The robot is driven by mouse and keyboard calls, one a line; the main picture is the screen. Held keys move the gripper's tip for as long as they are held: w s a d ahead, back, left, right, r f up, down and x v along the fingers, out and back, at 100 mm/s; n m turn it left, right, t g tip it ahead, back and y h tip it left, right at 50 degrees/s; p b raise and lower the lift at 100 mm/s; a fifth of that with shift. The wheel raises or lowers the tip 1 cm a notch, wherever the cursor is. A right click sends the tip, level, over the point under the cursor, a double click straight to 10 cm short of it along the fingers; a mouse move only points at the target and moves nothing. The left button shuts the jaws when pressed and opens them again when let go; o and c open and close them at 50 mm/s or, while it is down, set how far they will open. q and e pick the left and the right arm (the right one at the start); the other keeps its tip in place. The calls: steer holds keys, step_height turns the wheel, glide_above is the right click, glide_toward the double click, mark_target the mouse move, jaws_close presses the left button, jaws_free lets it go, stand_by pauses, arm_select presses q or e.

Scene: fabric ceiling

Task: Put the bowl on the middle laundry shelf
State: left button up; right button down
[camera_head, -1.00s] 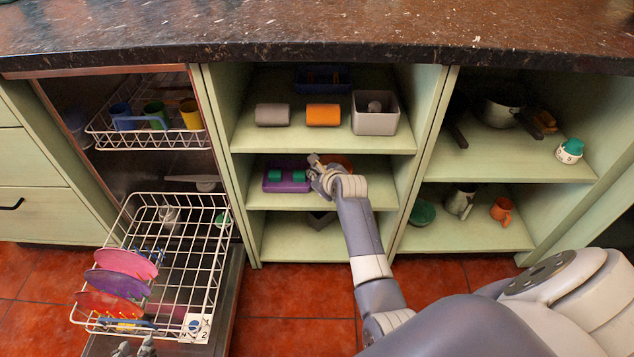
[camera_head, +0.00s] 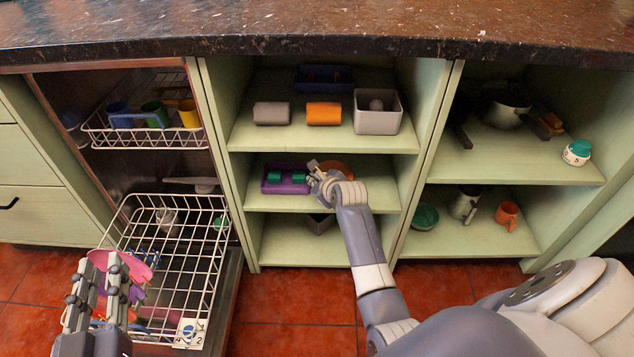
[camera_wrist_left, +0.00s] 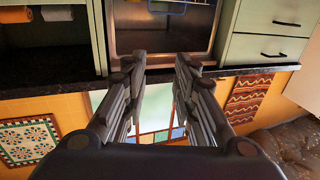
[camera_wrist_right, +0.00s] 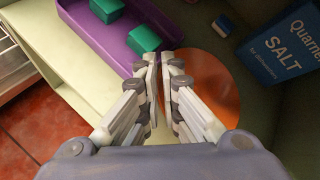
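An orange-brown round thing, probably the bowl (camera_head: 337,165), is on the middle shelf (camera_head: 375,190) of the central unit, mostly behind my right gripper (camera_head: 320,171). The right wrist view shows it as a wide orange disc (camera_wrist_right: 212,85). The right fingertips (camera_wrist_right: 165,62) are at its left edge, with only a narrow gap between them; I cannot tell whether they grip the rim. A green bowl (camera_head: 425,215) sits on the lower right shelf. My left gripper (camera_head: 112,262) is over the dishwasher's lower rack, fingers apart and empty in the left wrist view (camera_wrist_left: 160,65).
A purple tray (camera_head: 285,188) with green blocks sits left of my right gripper. A blue salt box (camera_wrist_right: 285,45) stands beyond the bowl. The pulled-out dishwasher rack (camera_head: 195,270) holds pink and purple plates. A grey box (camera_head: 377,112) is on the shelf above.

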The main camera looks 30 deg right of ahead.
steer(key=c, duration=1.8)
jaws_free()
